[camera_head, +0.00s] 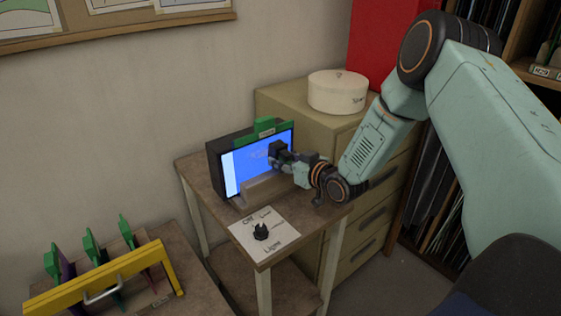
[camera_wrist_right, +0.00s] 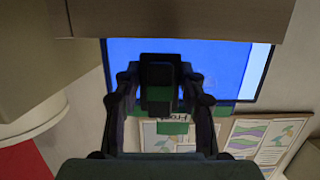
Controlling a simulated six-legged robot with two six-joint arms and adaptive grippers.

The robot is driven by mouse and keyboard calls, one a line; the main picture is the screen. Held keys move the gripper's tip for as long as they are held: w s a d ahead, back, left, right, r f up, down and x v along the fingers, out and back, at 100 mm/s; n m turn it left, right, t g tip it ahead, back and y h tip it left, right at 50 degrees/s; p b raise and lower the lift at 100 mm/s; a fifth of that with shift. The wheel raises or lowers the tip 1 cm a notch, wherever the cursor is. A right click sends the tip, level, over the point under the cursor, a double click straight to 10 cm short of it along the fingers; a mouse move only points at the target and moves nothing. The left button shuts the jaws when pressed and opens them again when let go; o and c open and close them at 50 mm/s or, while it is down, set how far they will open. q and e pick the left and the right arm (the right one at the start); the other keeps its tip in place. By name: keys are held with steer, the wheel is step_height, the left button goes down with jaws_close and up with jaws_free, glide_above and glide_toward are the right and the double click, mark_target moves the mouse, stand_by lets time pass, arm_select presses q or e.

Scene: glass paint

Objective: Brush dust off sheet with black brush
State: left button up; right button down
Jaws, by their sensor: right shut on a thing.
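The blue glass sheet (camera_head: 246,172) stands upright in front of a lit black light box (camera_head: 214,160), with a green clip (camera_head: 264,128) at its top. Faint pale marks show near its middle. My right gripper (camera_head: 285,158) is shut on the black brush (camera_head: 276,149), which is in front of the sheet's right part. In the right wrist view, the brush (camera_wrist_right: 159,85) sits between both fingers, with the blue sheet (camera_wrist_right: 215,62) behind it. I cannot tell whether the bristles touch the sheet. My left gripper is not in view.
The light box stands on a small wooden table (camera_head: 205,180) with a labelled card and black knob (camera_head: 261,232). A drawer cabinet (camera_head: 290,98) with a round white box (camera_head: 337,92) is behind. A yellow-barred rack (camera_head: 95,280) with green-handled sheets is at the lower left.

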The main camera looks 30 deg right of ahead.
steer(key=d, duration=0.3)
steer(key=shift+w+d+r, duration=0.2)
steer(key=shift+w+d, duration=0.05)
steer(key=shift+a, duration=0.1)
steer(key=a, duration=0.3)
steer(key=shift+s+a+f, duration=0.15)
steer(key=shift+s+a, duration=0.15)
steer(key=shift+a+f, duration=0.1)
steer(key=shift+a, duration=0.25)
steer(key=shift+s+a+b, duration=0.15)
steer(key=shift+a, duration=1)
steer(key=shift+s+a+b, duration=0.1)
steer(key=shift+s+a, duration=0.1)
steer(key=shift+a, duration=0.95)
steer(key=shift+s+a+b, duration=0.15)
steer(key=shift+a, duration=1)
